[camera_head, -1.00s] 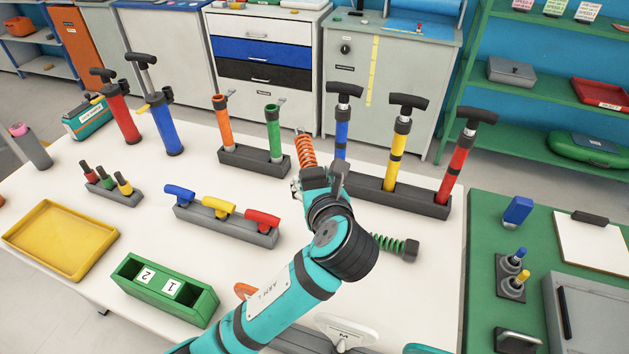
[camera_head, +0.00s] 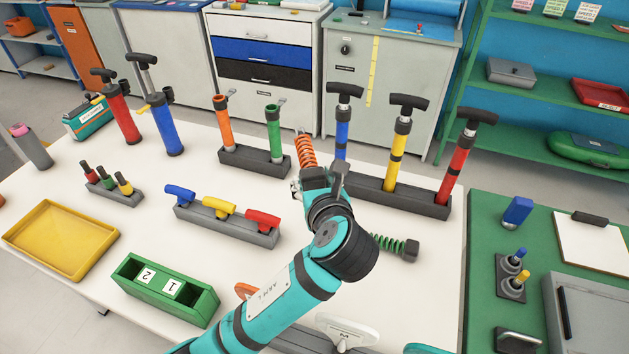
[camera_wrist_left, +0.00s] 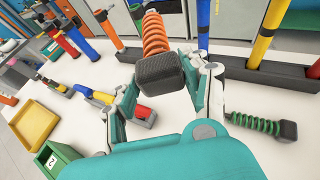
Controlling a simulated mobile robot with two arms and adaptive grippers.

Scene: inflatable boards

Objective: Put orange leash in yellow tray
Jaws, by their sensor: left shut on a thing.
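The orange leash (camera_head: 306,150) is a coiled orange cord with a dark block at its near end. In the left wrist view the orange coil (camera_wrist_left: 155,37) and its dark block (camera_wrist_left: 158,69) sit between the fingers of my left gripper (camera_wrist_left: 160,82). The gripper is shut on it and holds it near the middle of the table. In the head view my wrist hides most of the block and the fingertips. The yellow tray (camera_head: 60,238) lies at the table's left edge, empty, well to the left of the gripper; it also shows in the left wrist view (camera_wrist_left: 33,127).
A green leash (camera_head: 392,245) lies right of my arm. A rack of blue, yellow and red handles (camera_head: 226,224) and a green numbered box (camera_head: 163,288) lie toward the tray. Pumps stand in a dark rack (camera_head: 400,198) behind. White table (camera_head: 120,215) shows between them.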

